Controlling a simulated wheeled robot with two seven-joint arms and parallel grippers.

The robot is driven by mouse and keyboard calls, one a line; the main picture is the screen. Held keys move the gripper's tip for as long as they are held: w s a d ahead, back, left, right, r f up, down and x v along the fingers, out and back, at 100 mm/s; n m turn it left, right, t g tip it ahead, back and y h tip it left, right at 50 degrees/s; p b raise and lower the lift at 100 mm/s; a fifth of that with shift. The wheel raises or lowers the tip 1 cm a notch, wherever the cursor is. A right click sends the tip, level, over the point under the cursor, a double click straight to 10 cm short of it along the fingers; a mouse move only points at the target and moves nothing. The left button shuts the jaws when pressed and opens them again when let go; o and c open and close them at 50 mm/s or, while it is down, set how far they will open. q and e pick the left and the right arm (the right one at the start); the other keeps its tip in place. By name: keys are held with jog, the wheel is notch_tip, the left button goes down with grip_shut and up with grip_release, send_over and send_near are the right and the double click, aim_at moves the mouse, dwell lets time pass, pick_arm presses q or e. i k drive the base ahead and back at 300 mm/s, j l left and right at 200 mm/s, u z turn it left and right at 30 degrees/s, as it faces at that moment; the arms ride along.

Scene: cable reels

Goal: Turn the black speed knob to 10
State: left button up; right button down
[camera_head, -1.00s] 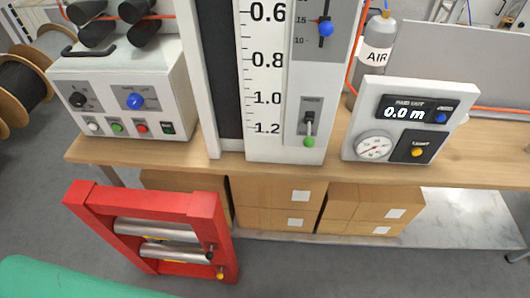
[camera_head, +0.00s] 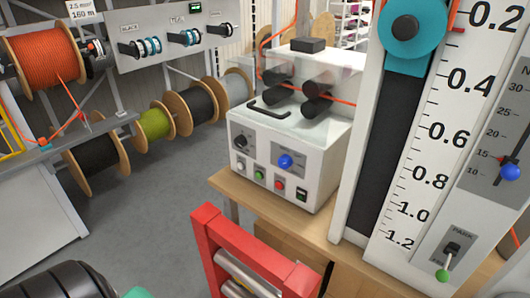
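The black speed knob (camera_head: 241,142) is a small round dial on the left of the front panel of a white machine box (camera_head: 325,160). Its pointer and scale marks are too small to read. A blue knob (camera_head: 285,162) sits to its right on the same panel. Below them is a row of small buttons, including a green one (camera_head: 259,175) and a red one (camera_head: 279,185), and a dark rocker switch (camera_head: 302,195).
The box stands on a wooden bench (camera_head: 258,206). A red roller frame (camera_head: 240,240) stands in front. A tall measuring scale (camera_head: 430,150) with a green-tipped lever (camera_head: 443,275) is at right. Cable reels, including an orange one (camera_head: 48,58), stand at left. Grey floor between is clear.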

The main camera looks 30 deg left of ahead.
aim_at(240, 141)
jog(key=u, duration=1)
